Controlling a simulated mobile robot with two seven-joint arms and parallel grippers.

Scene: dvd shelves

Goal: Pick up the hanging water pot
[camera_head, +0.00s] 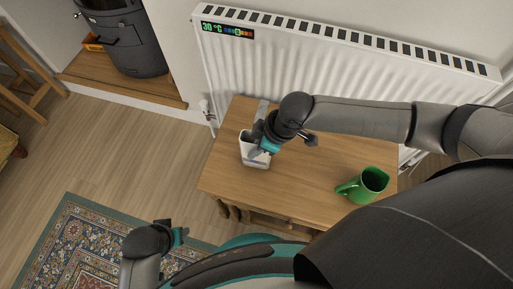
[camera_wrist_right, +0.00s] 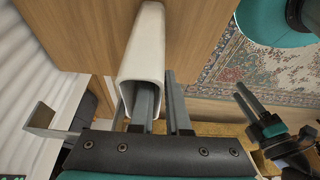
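The hanging water pot, a white hollow container (camera_head: 255,158), stands at the left part of the wooden table. My right gripper (camera_head: 262,142) is at its open top. In the right wrist view the white pot (camera_wrist_right: 150,40) has its opening toward my right gripper (camera_wrist_right: 162,95). One finger reaches into the opening and the other lies along the outside of the wall. Whether they press on the wall cannot be told. A grey metal hanger (camera_head: 262,108) shows behind the pot. My left gripper (camera_head: 182,237) is low, away from the table, and holds nothing visible.
The wooden table (camera_head: 310,185) stands against a white radiator (camera_head: 300,75) with a temperature strip. A green jug (camera_head: 372,183) is at the table's right. A patterned rug (camera_head: 80,245) lies on the floor, left. A dark bin (camera_head: 128,40) stands back left.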

